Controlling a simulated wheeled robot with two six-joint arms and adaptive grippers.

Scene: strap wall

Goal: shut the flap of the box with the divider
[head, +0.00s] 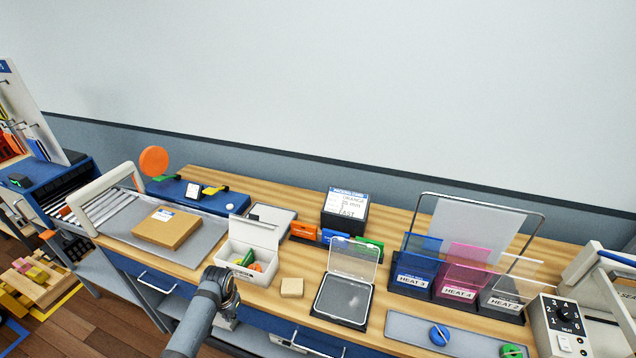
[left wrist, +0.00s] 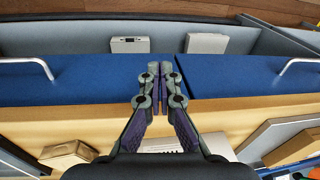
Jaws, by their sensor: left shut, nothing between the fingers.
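A white box (head: 232,262) stands on the wooden bench in the head view, with green and orange pieces inside. Its white flap (head: 254,232) stands up, open, along the back side. I cannot clearly make out a divider among the contents. My left gripper (head: 232,302) is at the bench's front edge, just in front of the box and apart from the flap. In the left wrist view its fingers (left wrist: 160,72) are together and empty, over the blue drawer fronts. Part of the white box (left wrist: 214,143) shows behind the gripper there. My right gripper is not in view.
A small cardboard block (head: 291,287) sits right of the box, beside a black tray with a raised clear lid (head: 352,261). A brown parcel (head: 166,228) lies left on a grey surface. Drawer handles (head: 157,283) project below the bench.

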